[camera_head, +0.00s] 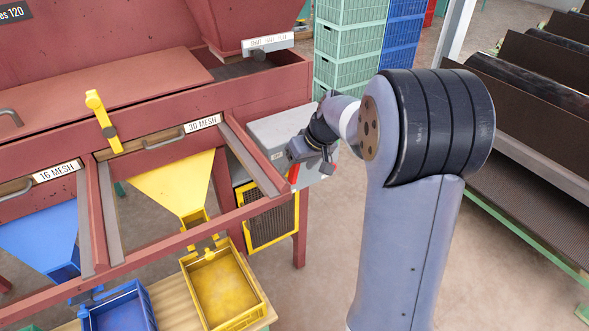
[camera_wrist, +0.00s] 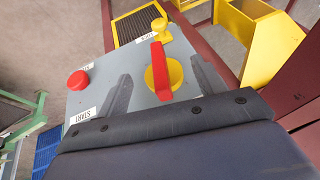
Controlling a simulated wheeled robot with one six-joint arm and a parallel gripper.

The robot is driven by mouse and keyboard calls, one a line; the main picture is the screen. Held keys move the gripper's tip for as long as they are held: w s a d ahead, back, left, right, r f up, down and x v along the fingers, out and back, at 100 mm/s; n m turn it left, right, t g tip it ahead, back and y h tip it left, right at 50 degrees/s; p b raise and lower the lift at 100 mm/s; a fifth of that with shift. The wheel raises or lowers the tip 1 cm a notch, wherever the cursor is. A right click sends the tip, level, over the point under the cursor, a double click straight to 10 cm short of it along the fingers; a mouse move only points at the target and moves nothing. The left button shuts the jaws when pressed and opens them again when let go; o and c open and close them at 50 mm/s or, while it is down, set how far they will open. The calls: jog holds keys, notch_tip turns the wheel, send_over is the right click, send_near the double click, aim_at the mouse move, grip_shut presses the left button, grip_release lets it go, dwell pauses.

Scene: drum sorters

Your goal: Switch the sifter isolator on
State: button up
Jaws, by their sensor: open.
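The sifter isolator is a red bar handle (camera_wrist: 161,72) on a yellow round plate (camera_wrist: 174,73), on the face of a grey control box (camera_wrist: 140,90). In the wrist view the handle runs roughly up and down, slightly tilted. My gripper (camera_wrist: 162,76) is open, with one dark finger on each side of the handle and gaps between. I cannot tell whether the fingertips touch the panel. In the head view the grey box (camera_head: 270,128) is under the red frame's right end, and my gripper (camera_head: 312,160) is at its right side, hiding most of the handle.
A red button (camera_wrist: 78,80) and a START label (camera_wrist: 80,117) are left of the handle; a yellow knob (camera_wrist: 160,27) is above. The red sifter frame (camera_head: 250,98) stands close left. Crates (camera_head: 350,45) stand behind and rollers (camera_head: 535,95) at right. Open floor lies between.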

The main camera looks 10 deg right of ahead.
aim_at(298, 167)
jog(key=shift+x, duration=1.55)
jog(key=shift+c, duration=0.3)
jog(key=c, duration=0.9)
